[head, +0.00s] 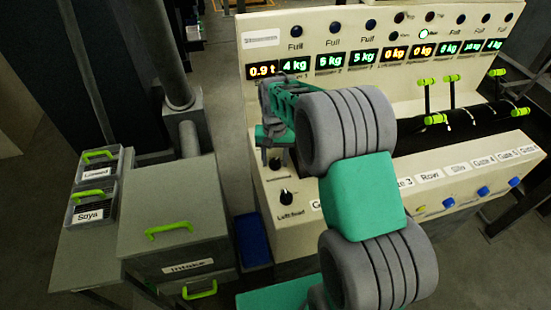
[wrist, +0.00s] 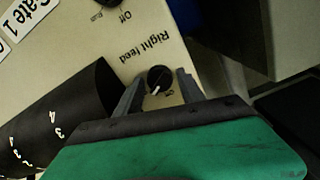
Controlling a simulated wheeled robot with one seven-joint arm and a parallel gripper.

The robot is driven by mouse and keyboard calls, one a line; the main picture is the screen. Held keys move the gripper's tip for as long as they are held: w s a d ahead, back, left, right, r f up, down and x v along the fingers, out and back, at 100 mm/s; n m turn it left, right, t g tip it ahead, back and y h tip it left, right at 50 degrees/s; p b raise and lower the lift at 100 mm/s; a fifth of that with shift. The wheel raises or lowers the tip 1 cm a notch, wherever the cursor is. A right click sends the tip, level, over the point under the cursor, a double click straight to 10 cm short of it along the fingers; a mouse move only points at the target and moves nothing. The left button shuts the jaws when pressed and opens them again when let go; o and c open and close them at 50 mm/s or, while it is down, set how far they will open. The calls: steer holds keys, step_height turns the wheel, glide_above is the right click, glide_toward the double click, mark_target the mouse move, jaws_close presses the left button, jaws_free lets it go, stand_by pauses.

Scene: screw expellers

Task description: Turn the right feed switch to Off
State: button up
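My gripper (wrist: 160,75) is open, with one grey finger on each side of the knob. Gaps show between the fingers and the knob. In the head view my gripper (head: 272,150) is over the left end of the console, and the right feed knob (head: 275,163) is just below it, small and partly blocked.
The left feed knob (head: 287,198) is nearer on the same panel. It also shows at the wrist view's top edge (wrist: 114,3). A black cylinder (wrist: 60,115) lies beside my fingers. The grey intake box (head: 170,225) stands left of the console (head: 330,80).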

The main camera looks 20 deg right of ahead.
jaws_close()
stand_by(0.5)
steer(key=n+b, duration=0.2)
steer(key=n, duration=0.4)
steer(key=n+b, duration=0.1)
steer(key=n, duration=0.4)
steer(key=shift+n, duration=0.4)
stand_by(0.4)
steer(key=shift+o, duration=1.6)
jaws_free()
